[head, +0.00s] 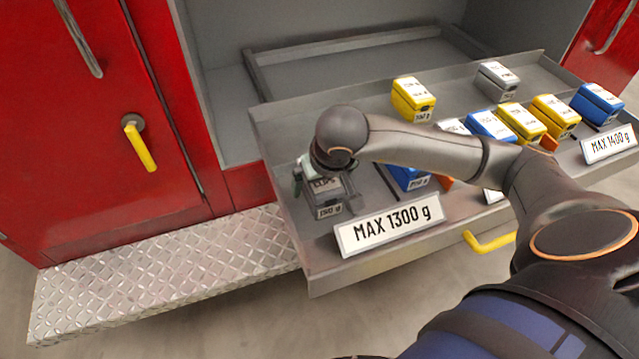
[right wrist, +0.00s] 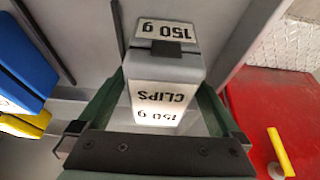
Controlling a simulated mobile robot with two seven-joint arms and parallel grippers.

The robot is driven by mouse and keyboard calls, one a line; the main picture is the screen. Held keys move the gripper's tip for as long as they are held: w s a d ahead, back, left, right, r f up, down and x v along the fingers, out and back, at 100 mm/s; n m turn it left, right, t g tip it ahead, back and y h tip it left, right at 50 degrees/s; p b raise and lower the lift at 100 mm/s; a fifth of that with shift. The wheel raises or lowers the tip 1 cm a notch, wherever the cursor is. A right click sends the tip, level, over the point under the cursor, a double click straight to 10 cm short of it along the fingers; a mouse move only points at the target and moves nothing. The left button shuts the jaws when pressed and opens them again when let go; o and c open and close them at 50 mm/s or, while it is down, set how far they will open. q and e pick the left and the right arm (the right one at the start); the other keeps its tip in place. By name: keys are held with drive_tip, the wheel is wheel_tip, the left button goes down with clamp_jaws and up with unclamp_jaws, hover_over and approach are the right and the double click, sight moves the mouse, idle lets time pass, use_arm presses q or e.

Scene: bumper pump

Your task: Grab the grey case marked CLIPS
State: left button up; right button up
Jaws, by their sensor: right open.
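The grey case marked CLIPS (right wrist: 163,72) has white labels reading CLIPS and 150 g. In the head view the case (head: 330,210) lies at the left end of the pulled-out drawer, partly hidden by my right gripper and wrist. My right gripper (head: 323,180) is over it. In the right wrist view the fingers of my right gripper (right wrist: 162,95) are spread on the two sides of the case. I cannot tell whether either finger touches it. My left gripper is not in view.
The grey drawer (head: 320,279) has signs MAX 1300 g (head: 389,225) and MAX 1400 g (head: 609,145). A blue case (head: 408,178) lies right of the CLIPS case. Several yellow, blue and grey cases stand farther right. A red cabinet door (head: 100,150) is at left.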

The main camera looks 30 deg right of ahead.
drive_tip(key=shift+f+b, duration=0.2)
drive_tip(key=shift+b, duration=0.1)
drive_tip(key=shift+c, duration=0.3)
drive_tip(key=c, duration=1.4)
